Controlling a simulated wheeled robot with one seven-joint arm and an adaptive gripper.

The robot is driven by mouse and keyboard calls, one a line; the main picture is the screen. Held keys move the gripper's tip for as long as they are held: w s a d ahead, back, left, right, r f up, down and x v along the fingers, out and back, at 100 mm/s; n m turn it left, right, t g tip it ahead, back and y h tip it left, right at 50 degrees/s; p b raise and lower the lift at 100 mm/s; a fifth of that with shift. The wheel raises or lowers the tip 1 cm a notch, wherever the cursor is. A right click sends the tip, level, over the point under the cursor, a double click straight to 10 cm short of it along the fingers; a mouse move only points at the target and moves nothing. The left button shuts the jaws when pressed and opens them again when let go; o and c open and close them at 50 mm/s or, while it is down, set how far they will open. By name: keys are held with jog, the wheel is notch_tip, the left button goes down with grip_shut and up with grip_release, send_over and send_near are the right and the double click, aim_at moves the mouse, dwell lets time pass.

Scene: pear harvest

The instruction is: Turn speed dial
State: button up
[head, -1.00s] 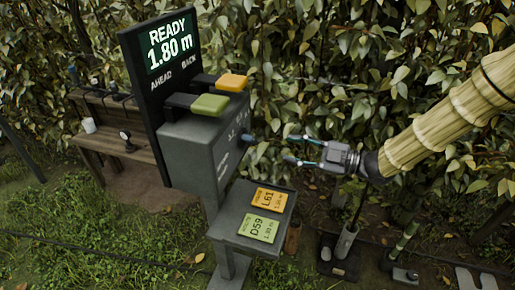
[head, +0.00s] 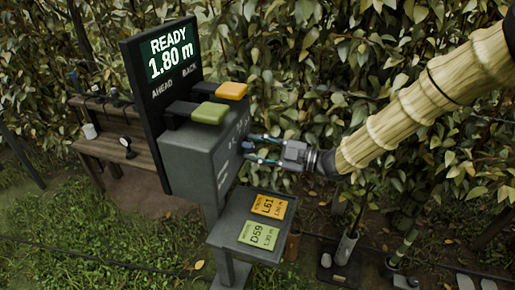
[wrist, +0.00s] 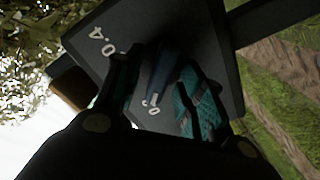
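The speed dial is a small blue knob (head: 247,146) on the right side of the grey control box (head: 190,155). In the wrist view the dark blue dial (wrist: 167,65) stands out from a dark face with white numbers, partly in shadow. My gripper (head: 253,148) is at that side of the box, its fingertips on either side of the dial. In the wrist view my gripper (wrist: 158,85) has one finger left of the dial and one right of it, with a gap showing at the left. Whether the right finger touches the dial is unclear.
A black display (head: 165,60) reads READY 1.80 m. Green (head: 210,113) and orange (head: 232,90) levers sit on top of the box. A tray (head: 225,233) below holds an orange and a green card. A leafy hedge stands behind.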

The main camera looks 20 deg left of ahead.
grip_shut()
jog(key=shift+r+m+p, duration=0.1)
jog(key=shift+m+p, duration=0.2)
jog(key=shift+p, duration=0.05)
jog(key=m+p, duration=0.2)
jog(key=m, duration=0.1)
jog(key=m+p, duration=0.4)
jog(key=m, duration=0.1)
jog(key=shift+r, duration=0.1)
jog(key=m+p, duration=0.3)
jog(key=m, duration=0.2)
jog(key=shift+w+m, duration=0.1)
jog(key=shift+m, duration=0.3)
jog(key=shift+m+p, duration=1)
jog(key=shift+m, duration=0.7)
jog(key=shift+f, duration=0.2)
